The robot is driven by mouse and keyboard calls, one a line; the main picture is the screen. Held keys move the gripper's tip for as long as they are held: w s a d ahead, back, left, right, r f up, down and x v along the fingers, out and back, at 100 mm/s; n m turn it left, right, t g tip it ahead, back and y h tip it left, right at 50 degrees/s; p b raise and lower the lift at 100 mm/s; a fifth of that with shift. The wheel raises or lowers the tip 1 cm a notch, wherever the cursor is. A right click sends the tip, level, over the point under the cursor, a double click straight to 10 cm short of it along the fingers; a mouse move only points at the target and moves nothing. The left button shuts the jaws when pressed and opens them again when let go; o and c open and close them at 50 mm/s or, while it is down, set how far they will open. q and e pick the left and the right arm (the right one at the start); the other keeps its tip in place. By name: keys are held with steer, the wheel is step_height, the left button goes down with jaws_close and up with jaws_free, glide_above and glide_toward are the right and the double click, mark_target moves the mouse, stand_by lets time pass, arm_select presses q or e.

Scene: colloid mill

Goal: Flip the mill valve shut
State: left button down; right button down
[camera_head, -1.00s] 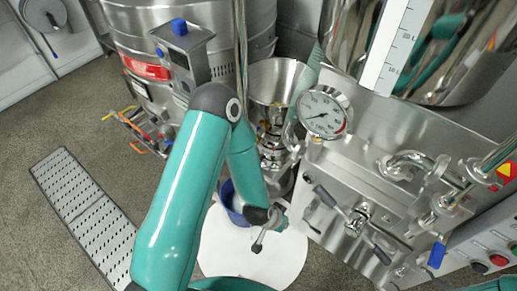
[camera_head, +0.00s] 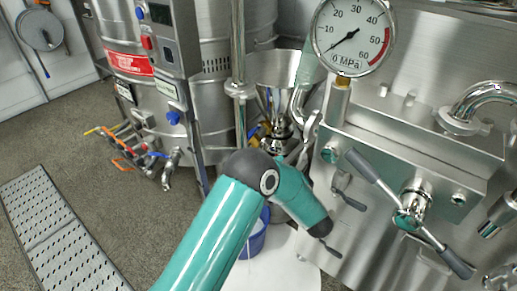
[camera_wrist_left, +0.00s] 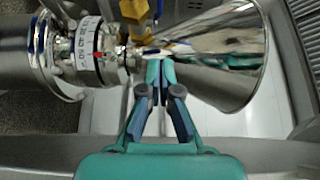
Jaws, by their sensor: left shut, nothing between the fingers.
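The colloid mill, with its steel hopper (camera_head: 273,68), stands behind my left arm in the head view. In the left wrist view the hopper (camera_wrist_left: 222,55) lies to the right and the mill's numbered ring (camera_wrist_left: 88,50) to the left. Yellow fittings (camera_wrist_left: 133,11) show at the top between them; they may belong to the mill valve, but its lever and position are unclear. My left gripper (camera_wrist_left: 160,68) is shut and empty, its tips in front of the mill, below the yellow fittings. Contact cannot be told. My arm hides much of the mill in the head view. My right gripper is not visible.
A steel machine with a pressure gauge (camera_head: 352,36) and a crossbar handle (camera_head: 376,178) stands close on the right. A blue bucket (camera_head: 254,240) is below my arm. A steel tank (camera_head: 115,30) stands behind left, with open floor (camera_head: 105,165) before it.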

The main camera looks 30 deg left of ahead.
arm_select(q)
steer(key=shift+a, duration=0.1)
steer(key=b, duration=0.3)
glide_toward(254, 133)
steer(key=w, duration=0.4)
steer(key=a+b, duration=0.1)
steer(key=a, duration=0.3)
steer(key=shift+s+f+b, duration=0.1)
steer(key=shift+b, duration=0.3)
steer(key=shift+s+a, duration=0.1)
steer(key=shift+a, duration=0.35)
